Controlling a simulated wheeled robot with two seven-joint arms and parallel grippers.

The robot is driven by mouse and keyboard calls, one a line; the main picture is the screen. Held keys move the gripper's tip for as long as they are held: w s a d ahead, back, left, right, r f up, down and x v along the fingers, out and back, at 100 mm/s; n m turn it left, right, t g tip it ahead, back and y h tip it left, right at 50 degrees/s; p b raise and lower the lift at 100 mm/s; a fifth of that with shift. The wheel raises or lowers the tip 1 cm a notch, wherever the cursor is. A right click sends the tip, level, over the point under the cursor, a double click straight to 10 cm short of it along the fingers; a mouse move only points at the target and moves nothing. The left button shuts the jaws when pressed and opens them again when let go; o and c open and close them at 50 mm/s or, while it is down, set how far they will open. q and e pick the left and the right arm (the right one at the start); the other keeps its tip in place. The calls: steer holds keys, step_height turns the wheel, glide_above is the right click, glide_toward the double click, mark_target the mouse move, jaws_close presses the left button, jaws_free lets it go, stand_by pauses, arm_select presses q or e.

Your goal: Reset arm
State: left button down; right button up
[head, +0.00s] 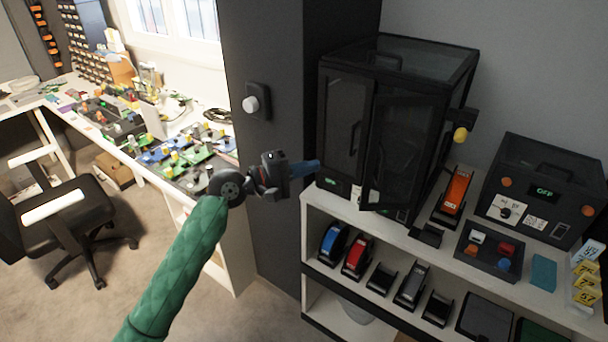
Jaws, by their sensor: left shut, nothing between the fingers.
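My left arm, in a green quilted sleeve, comes in from the bottom left of the head view. Its left gripper (306,168) has blue fingers, which are shut with nothing held. The fingertips point right, close in front of the lower left part of a black cabinet with glass doors (345,125). I cannot tell whether they touch it. One cabinet door (397,150) appears to stand partly open. My right gripper is not in view.
A white shelf unit (308,228) carries the cabinet, an orange device (456,192), a button box (489,252) and a black case (545,190). Several dispensers stand on its lower shelf. A workbench with circuit boards (180,160) and a black chair (60,215) are at left. Floor is free between.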

arm_select(q)
steer(key=w+a+f+m+t+y, duration=0.2)
steer(key=w+a+f+m+y, duration=0.3)
steer(key=f, duration=0.5)
steer(key=w+a+f+m+t+y, duration=0.1)
steer(key=w+a+f+m+y, duration=0.25)
steer(key=w+a+f, duration=0.45)
steer(key=s+a+f+g+y, duration=0.1)
steer(key=s+a+f+y, duration=0.2)
steer(key=f, duration=1)
steer(key=s+a+f+g+y, duration=0.1)
steer(key=s+a+f+y, duration=0.1)
steer(key=f, duration=1.1)
steer(key=s+a+f+g+y, duration=0.2)
steer(key=s+f+g, duration=0.2)
steer(key=s+f, duration=1.8)
steer(key=s+d+f+g, duration=0.1)
steer(key=s+f, duration=0.4)
steer(key=s, duration=0.4)
steer(key=s+d+f+g, duration=0.1)
steer(key=s+d+f, duration=0.1)
steer(key=s+f, duration=0.3)
steer(key=s+d+f+g, duration=0.2)
steer(key=s+f, duration=0.2)
steer(key=s, duration=1)
steer(key=shift+d+f, duration=0.2)
steer(key=shift+f, duration=0.2)
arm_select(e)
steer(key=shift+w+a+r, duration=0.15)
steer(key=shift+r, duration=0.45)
